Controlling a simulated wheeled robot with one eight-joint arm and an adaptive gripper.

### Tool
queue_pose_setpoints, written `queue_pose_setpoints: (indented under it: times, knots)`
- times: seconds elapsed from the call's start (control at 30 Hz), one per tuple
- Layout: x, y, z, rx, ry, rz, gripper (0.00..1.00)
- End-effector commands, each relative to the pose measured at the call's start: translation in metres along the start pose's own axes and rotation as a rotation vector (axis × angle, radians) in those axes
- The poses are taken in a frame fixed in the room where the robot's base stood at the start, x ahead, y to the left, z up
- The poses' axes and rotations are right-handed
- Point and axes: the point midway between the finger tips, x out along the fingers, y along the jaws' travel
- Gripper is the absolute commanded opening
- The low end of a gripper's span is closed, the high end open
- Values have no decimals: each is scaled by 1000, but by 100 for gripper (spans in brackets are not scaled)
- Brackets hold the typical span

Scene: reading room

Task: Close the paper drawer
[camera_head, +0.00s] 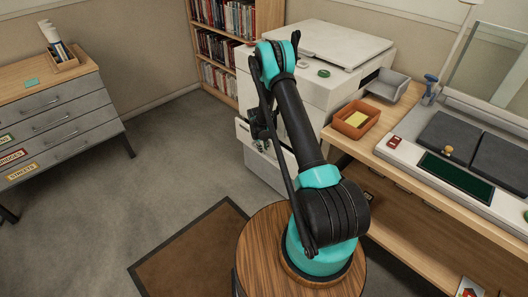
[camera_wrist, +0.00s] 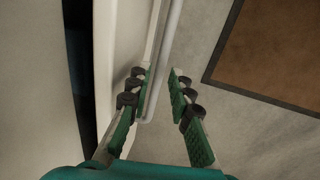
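The paper drawer (camera_head: 242,130) is a white drawer front that stands out from the left face of the white copier (camera_head: 312,95) in the head view. My arm covers much of it there. My gripper (camera_head: 261,142) is down beside the drawer front. In the wrist view my gripper (camera_wrist: 160,76) has its two green fingers apart. The white drawer front (camera_wrist: 121,50) lies at the left, with a pale bar (camera_wrist: 170,50) along it reaching between the fingertips. I cannot tell whether a finger touches the bar. A dark gap lies left of the white front.
A wooden desk (camera_head: 345,142) with an orange tray (camera_head: 355,118) stands right of the copier. A bookshelf (camera_head: 193,50) is behind and a grey drawer cabinet (camera_head: 70,128) at left. A brown mat (camera_head: 190,255) lies on the floor. The carpet between cabinet and copier is clear.

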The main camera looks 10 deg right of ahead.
Motion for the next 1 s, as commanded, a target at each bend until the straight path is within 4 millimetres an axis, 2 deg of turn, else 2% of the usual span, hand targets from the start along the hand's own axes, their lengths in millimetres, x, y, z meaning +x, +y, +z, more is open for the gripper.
queue_pose_setpoints:
  times: [0.2,0.57,0.73,1.0]
  knots:
    - [20,0,0,0,0,0,20]
    - [24,0,0,0,0,0,20]
    - [24,0,0,0,0,0,1]
    - [24,0,0,0,0,0,0]
